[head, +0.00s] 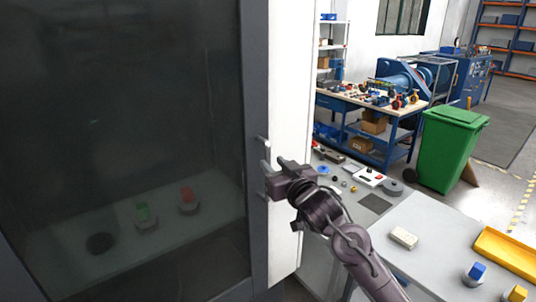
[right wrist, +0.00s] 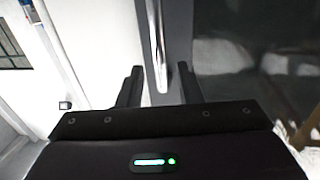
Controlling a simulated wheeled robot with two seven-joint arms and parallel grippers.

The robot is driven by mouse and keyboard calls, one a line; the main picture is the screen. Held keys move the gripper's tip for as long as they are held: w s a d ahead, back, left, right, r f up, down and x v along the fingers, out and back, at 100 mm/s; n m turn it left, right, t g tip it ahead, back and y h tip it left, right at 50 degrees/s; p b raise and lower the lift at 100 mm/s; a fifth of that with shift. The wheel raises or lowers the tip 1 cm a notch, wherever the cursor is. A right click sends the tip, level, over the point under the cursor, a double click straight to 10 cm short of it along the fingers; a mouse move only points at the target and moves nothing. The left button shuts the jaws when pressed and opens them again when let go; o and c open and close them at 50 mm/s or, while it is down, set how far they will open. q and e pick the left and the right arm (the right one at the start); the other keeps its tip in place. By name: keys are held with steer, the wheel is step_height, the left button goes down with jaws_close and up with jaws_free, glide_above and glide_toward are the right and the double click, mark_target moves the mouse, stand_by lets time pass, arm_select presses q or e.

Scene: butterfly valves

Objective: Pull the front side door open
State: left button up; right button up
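The front side door (head: 125,130) is a dark glass panel in a grey frame, filling the left of the head view. It looks shut. Its upright metal handle (head: 265,158) is on the right part of the frame. My right gripper (head: 270,176) is at the handle, coming from the lower right. In the right wrist view the bright handle (right wrist: 157,45) runs down between the two spread fingers of my right gripper (right wrist: 160,85). The fingers stand apart on either side of it, with gaps visible. My left gripper is not in view.
A white panel (head: 291,95) borders the door on the right. A grey table (head: 440,235) with small parts, a green bin (head: 449,150) and a blue workbench (head: 365,103) stand further right.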

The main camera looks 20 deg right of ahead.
mark_target(269, 160)
steer(key=shift+w+a+p, duration=0.2)
steer(key=shift+w+p, duration=0.1)
steer(key=shift+w, duration=0.75)
steer(key=shift+w+a+p, duration=0.15)
steer(key=shift+w+p, duration=0.15)
steer(key=shift+w, duration=0.75)
steer(key=shift+c, duration=0.4)
jaws_close()
